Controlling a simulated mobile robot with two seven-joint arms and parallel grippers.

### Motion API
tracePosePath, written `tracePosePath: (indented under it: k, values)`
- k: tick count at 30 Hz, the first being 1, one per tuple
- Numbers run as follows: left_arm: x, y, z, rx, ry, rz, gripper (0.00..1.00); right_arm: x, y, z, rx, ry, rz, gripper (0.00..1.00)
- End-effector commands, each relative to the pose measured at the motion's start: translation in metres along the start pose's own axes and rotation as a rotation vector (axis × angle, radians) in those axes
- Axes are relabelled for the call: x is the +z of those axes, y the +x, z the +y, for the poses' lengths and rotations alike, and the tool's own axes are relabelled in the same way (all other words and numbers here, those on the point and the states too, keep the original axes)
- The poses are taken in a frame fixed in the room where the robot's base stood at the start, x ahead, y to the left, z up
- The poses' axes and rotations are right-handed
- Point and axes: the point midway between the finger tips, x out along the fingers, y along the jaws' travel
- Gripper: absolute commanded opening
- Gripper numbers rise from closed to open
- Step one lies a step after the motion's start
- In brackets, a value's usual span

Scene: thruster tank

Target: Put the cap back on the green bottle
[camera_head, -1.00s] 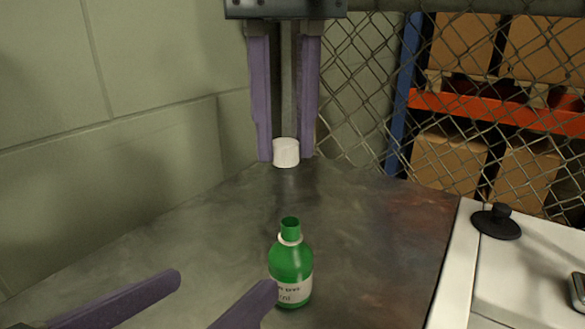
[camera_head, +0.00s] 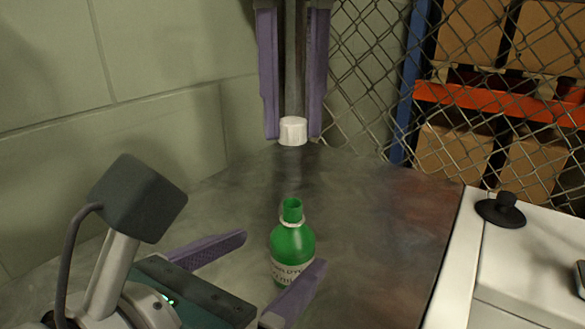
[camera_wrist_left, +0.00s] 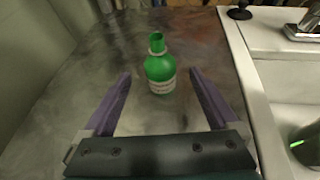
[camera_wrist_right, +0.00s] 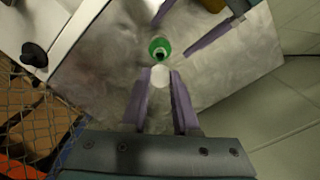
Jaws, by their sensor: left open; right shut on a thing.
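The green bottle (camera_head: 292,243) stands upright and uncapped on the metal counter; it also shows in the left wrist view (camera_wrist_left: 160,68) and in the right wrist view (camera_wrist_right: 160,46). My left gripper (camera_head: 282,250) is open, with its fingers reaching toward the bottle from the lower left. In the left wrist view the bottle stands beyond and between the fingertips, apart from them. My right gripper (camera_head: 293,134) points down and is shut on the white cap (camera_head: 292,131). It holds the cap above and behind the bottle, apart from it. The cap also shows in the right wrist view (camera_wrist_right: 159,76).
The metal counter (camera_head: 385,215) is clear around the bottle. A white sink unit with a black knob (camera_head: 501,210) borders it on the right. A block wall (camera_head: 160,70) stands at the left. A chain-link fence (camera_head: 365,60) and shelves with boxes are behind.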

Motion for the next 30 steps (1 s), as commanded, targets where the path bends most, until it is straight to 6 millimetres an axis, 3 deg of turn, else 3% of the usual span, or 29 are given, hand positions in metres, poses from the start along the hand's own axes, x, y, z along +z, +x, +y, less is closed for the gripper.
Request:
tracePosePath:
  k: [3,9,23,30]
  values:
    - [0.001,0.024,0.000,0.002,0.000,-0.001,0.93,0.000,0.000,0.000,0.000,0.000,0.000,0.00]
    - [0.000,0.048,0.000,0.001,0.000,0.000,0.93,0.000,0.000,0.000,0.000,0.000,0.000,0.00]
    - [0.000,0.058,0.000,0.000,0.000,0.001,0.93,0.000,0.000,0.000,0.000,0.000,0.000,0.00]
    - [0.000,0.058,0.000,0.000,0.000,0.001,0.67,0.000,0.000,0.000,0.000,0.000,0.000,0.00]
